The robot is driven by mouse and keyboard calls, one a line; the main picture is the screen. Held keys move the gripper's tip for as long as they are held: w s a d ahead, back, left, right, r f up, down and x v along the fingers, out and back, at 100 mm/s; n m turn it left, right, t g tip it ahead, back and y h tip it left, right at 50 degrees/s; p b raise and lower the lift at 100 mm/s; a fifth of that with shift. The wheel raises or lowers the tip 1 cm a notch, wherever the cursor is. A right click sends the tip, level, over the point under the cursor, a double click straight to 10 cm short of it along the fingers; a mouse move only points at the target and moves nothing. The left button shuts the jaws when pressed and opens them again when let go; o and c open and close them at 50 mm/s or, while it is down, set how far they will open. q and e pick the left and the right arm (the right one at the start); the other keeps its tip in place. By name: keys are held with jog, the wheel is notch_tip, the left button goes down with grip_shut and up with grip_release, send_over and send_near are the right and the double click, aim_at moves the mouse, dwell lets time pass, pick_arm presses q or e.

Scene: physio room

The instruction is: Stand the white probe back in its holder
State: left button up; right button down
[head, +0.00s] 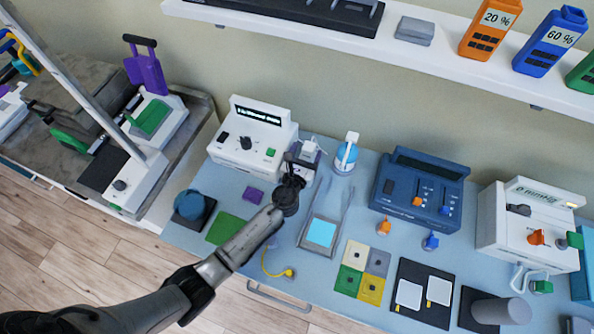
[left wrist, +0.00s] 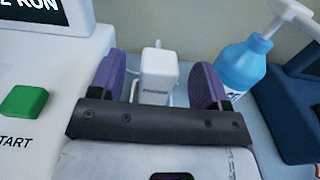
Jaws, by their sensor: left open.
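The white probe (head: 309,147) stands upright beside the white console, and its white block-shaped head shows in the left wrist view (left wrist: 158,76). My left gripper (head: 303,158) is open, with its two purple-padded fingers (left wrist: 166,82) on either side of the probe. Gaps show between the pads and the probe head in the left wrist view. The probe's lower part is hidden behind my gripper, so I cannot tell whether it sits in a holder. My right gripper is not in view.
The white console (head: 252,140) with a green button stands close on the left. A blue pump bottle (head: 346,155) stands close on the right, with a dark blue unit (head: 418,190) beyond it. A tray with a light blue pad (head: 321,232) lies in front.

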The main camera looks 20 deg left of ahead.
pick_arm(q)
jog(key=s, duration=0.9)
jog(key=shift+s+d, duration=0.3)
jog(key=shift+d, duration=0.1)
